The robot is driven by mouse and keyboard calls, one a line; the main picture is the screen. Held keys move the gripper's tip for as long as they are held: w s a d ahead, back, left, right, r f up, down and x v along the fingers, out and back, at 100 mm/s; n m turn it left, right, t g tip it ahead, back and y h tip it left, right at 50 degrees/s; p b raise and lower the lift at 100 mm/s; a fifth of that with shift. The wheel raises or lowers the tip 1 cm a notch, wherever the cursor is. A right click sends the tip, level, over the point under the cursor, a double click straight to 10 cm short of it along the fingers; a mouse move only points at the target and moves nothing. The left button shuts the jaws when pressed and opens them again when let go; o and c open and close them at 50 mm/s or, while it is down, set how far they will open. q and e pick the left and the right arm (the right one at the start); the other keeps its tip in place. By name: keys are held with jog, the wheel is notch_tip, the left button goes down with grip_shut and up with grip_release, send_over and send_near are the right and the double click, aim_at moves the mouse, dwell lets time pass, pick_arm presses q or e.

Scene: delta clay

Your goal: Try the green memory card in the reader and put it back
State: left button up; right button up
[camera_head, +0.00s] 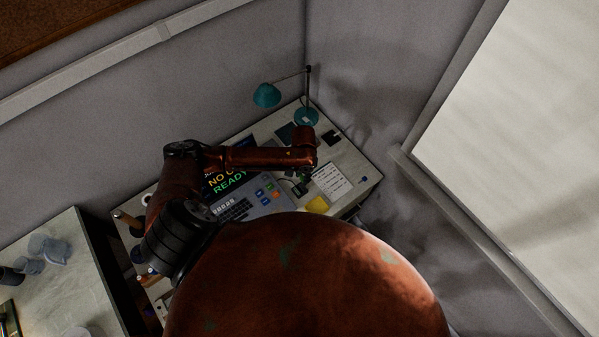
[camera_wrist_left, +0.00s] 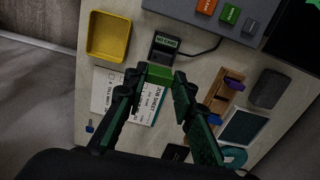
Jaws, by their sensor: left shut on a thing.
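My left gripper (camera_wrist_left: 158,76) is shut on the green memory card (camera_wrist_left: 158,72), whose top shows between the fingertips in the left wrist view. The dark card reader (camera_wrist_left: 165,48) lies just beyond the card, with a cable and a small green display that seems to read "NO CARD". I cannot tell whether card and reader touch. In the head view the left arm reaches over the desk, and its forearm partly covers the screen (camera_head: 224,181), which shows "NO C..." and "READY". The card cannot be made out there. My right gripper is not in view.
A yellow tray (camera_wrist_left: 108,37) lies left of the reader, a printed job sheet (camera_wrist_left: 143,102) below it. A teal lamp (camera_head: 267,95) stands at the desk's back corner.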

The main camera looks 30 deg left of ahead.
pick_arm(q)
jog(key=shift+m, duration=0.3)
jog(key=f+b, duration=0.3)
jog(key=s+f+b, duration=0.1)
jog(key=f, duration=0.1)
jog(key=shift+a+b, duration=0.4)
jog(key=shift+f, duration=0.5)
jog(key=shift+w, duration=0.1)
jog(key=shift+p, duration=1.25)
jog(key=shift+f, duration=0.3)
dwell(0.6)
jog(key=shift+f+b, duration=0.3)
jog(key=shift+f, duration=0.4)
jog(key=shift+f, duration=0.1)
